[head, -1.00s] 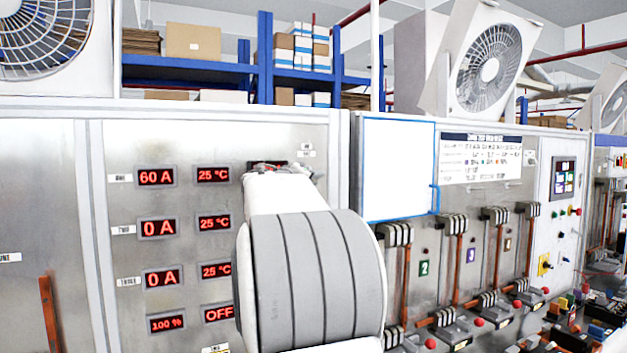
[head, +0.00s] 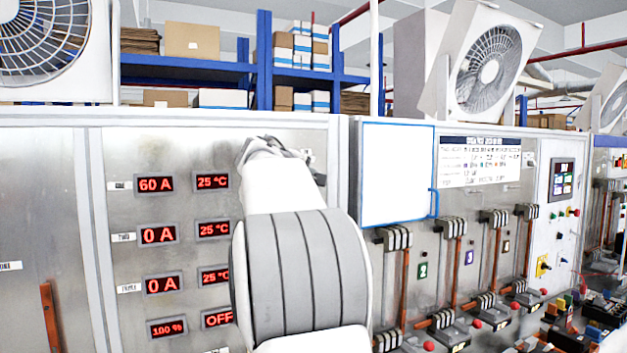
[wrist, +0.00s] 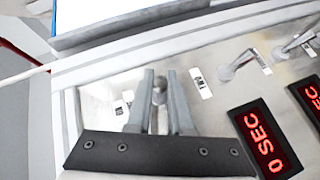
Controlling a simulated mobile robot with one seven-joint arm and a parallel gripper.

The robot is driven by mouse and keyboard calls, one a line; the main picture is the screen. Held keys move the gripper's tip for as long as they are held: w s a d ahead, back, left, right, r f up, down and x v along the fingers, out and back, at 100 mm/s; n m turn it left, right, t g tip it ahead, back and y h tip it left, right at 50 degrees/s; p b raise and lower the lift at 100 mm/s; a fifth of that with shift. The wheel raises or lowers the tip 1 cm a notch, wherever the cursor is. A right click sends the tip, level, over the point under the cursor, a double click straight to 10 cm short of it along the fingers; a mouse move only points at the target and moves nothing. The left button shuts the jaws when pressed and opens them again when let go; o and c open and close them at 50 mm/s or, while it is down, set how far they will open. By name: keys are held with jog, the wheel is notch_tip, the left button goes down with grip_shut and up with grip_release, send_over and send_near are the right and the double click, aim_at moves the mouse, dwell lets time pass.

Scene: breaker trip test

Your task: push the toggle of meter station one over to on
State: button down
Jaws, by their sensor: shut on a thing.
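In the wrist view my gripper (wrist: 160,80) is shut on a small metal toggle (wrist: 159,88) that stands out from the panel; the fingers hide most of it. It is the end toggle of a row, before the label TWO, so it appears to be meter station one's. A small label (wrist: 128,96) sits left of the fingers; its text is not readable. In the head view my gripper (head: 272,148) is at the panel's upper right, beside the top row displays, 60 A (head: 155,184) and 25 °C (head: 212,181). My arm hides the toggles there.
In the wrist view another toggle (wrist: 240,66) stands right of the TWO label (wrist: 201,83), with a third (wrist: 298,42) beyond. A red display (wrist: 265,140) reads 0 SEC. In the head view a blue-edged white board (head: 398,170) is right of my arm.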

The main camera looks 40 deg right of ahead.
jog(key=shift+w+r+n+g+y, duration=0.15)
jog(key=shift+r+n+g+y, duration=0.5)
jog(key=shift+n+g+y, duration=0.4)
jog(key=shift+r+n+g, duration=0.25)
jog(key=shift+n+g, duration=0.3)
dwell(0.3)
jog(key=c, duration=1.1)
grip_release()
jog(key=v, duration=1.2)
jog(key=shift+d+r, duration=0.1)
